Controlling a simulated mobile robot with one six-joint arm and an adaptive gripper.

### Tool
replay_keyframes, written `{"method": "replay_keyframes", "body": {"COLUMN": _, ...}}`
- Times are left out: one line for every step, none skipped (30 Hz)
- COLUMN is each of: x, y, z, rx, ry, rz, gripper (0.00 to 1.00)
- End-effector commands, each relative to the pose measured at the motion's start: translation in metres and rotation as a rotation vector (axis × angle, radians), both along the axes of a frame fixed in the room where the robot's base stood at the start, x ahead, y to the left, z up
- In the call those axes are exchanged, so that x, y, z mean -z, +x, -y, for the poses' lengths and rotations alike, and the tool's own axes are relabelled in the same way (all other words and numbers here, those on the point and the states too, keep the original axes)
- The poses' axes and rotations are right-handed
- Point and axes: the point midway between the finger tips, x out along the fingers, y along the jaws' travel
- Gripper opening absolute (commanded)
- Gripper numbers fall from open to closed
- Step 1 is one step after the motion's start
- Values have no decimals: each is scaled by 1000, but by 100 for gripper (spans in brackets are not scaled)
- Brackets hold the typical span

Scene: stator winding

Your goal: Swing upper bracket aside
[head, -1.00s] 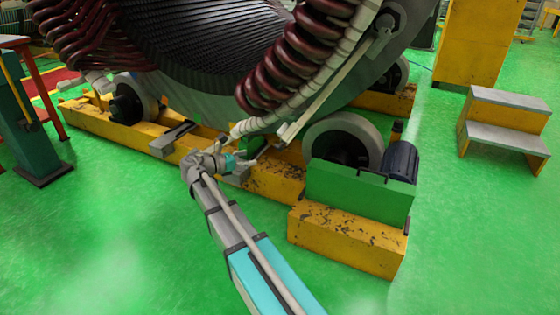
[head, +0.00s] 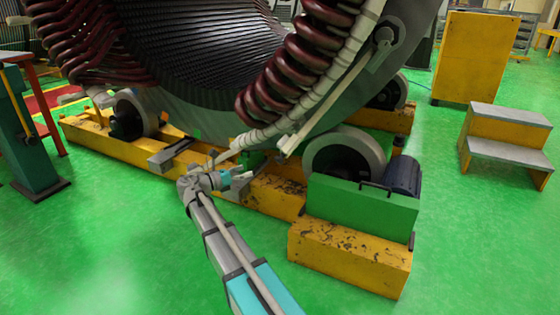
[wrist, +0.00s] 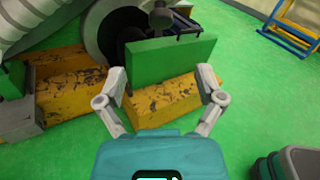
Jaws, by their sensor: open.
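A grey bracket (head: 386,36) with a round bolt sits high on the stator's right rim in the head view. A long pale bar runs from it down along the coils, ending at a light tip (head: 289,144). I cannot tell which of these parts is the upper bracket. My gripper (head: 246,178) is low by the yellow base frame, below and left of that tip and apart from the grey bracket. In the wrist view my gripper (wrist: 163,78) is open with its fingers spread and nothing between them. The green roller mount (wrist: 172,60) lies beyond the fingers.
The yellow base frame (head: 275,198) and a large grey roller (head: 340,160) are close to my arm. The dark red coils (head: 300,50) hang above. Yellow steps (head: 505,135) stand at the right. Green floor (head: 100,250) is clear in front and left.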

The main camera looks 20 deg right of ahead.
Motion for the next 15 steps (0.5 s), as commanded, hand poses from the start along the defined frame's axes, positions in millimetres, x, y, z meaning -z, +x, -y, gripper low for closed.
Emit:
{"method": "replay_keyframes", "body": {"x": 0, "y": 0, "z": 4, "rx": 1, "ry": 0, "rz": 0, "gripper": 87}}
{"method": "replay_keyframes", "body": {"x": 0, "y": 0, "z": 6, "rx": 2, "ry": 1, "rz": 0, "gripper": 87}}
{"method": "replay_keyframes", "body": {"x": 0, "y": 1, "z": 9, "rx": 2, "ry": 1, "rz": 0, "gripper": 87}}
{"method": "replay_keyframes", "body": {"x": 0, "y": 1, "z": 12, "rx": 2, "ry": 1, "rz": 0, "gripper": 87}}
{"method": "replay_keyframes", "body": {"x": 0, "y": 2, "z": 15, "rx": 2, "ry": 1, "rz": 0, "gripper": 87}}
{"method": "replay_keyframes", "body": {"x": 0, "y": 2, "z": 19, "rx": 1, "ry": 1, "rz": 0, "gripper": 87}}
{"method": "replay_keyframes", "body": {"x": 0, "y": 2, "z": 23, "rx": 1, "ry": 1, "rz": 0, "gripper": 87}}
{"method": "replay_keyframes", "body": {"x": 0, "y": 3, "z": 27, "rx": 2, "ry": 1, "rz": 0, "gripper": 87}}
{"method": "replay_keyframes", "body": {"x": 0, "y": 4, "z": 32, "rx": 3, "ry": 0, "rz": 0, "gripper": 87}}
{"method": "replay_keyframes", "body": {"x": 0, "y": 4, "z": 37, "rx": 2, "ry": 1, "rz": 0, "gripper": 87}}
{"method": "replay_keyframes", "body": {"x": 0, "y": 5, "z": 41, "rx": 2, "ry": 1, "rz": 1, "gripper": 87}}
{"method": "replay_keyframes", "body": {"x": 0, "y": 6, "z": 46, "rx": 2, "ry": 1, "rz": 1, "gripper": 87}}
{"method": "replay_keyframes", "body": {"x": 0, "y": 6, "z": 51, "rx": 2, "ry": 1, "rz": 1, "gripper": 87}}
{"method": "replay_keyframes", "body": {"x": 0, "y": 6, "z": 56, "rx": 3, "ry": 0, "rz": 1, "gripper": 87}}
{"method": "replay_keyframes", "body": {"x": 0, "y": 7, "z": 62, "rx": 2, "ry": 1, "rz": 1, "gripper": 87}}
